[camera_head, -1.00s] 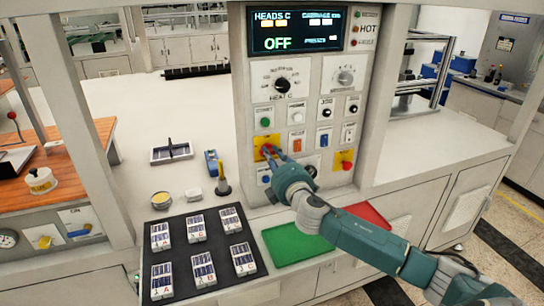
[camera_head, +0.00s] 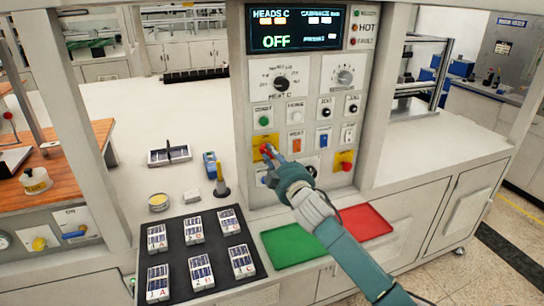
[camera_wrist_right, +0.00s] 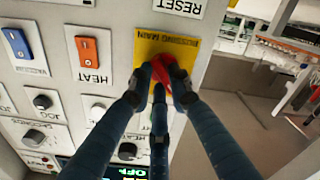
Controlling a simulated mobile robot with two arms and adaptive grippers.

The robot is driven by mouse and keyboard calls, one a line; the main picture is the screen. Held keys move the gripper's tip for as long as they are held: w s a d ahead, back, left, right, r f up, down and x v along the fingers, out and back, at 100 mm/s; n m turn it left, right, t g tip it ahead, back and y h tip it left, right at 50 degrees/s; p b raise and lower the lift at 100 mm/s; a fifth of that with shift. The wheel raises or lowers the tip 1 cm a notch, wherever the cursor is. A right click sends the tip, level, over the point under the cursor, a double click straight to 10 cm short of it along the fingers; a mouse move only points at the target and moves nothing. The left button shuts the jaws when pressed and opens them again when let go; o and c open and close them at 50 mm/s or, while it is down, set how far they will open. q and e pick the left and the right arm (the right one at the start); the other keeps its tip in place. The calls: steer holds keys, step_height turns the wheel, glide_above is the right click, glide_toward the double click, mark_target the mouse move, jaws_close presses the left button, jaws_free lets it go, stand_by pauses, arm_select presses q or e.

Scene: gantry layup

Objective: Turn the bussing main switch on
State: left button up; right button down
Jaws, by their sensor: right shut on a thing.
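The bussing main switch (camera_wrist_right: 177,77) is a red rotary knob on a yellow plate (camera_wrist_right: 146,60) labelled BUSSING MAIN, seen upside down in the right wrist view. In the head view its yellow plate (camera_head: 262,140) sits at the left of the control panel. My right gripper (camera_wrist_right: 167,80) has its dark fingers closed around the red knob. In the head view my right gripper (camera_head: 271,155) reaches the knob from the lower right and covers part of it. The display (camera_head: 293,28) above reads OFF. My left gripper is not in view.
A second red knob on a yellow plate (camera_head: 344,160) sits to the right on the panel. Rocker switches, including an orange HEAT one (camera_wrist_right: 88,50), are close by. Below are a green tray (camera_head: 290,246), a red tray (camera_head: 366,221) and a black mat (camera_head: 217,273) with several labelled packs.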

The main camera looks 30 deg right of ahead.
steer(key=shift+f+m+p, duration=0.15)
steer(key=shift+m+p, duration=0.2)
steer(key=shift+m, duration=1.5)
steer(key=shift+f+m+p, duration=0.1)
steer(key=shift+m+p, duration=0.25)
steer(key=shift+m, duration=1.5)
steer(key=c, duration=1.6)
jaws_free()
steer(key=v, duration=1.2)
steer(key=shift+r, duration=0.1)
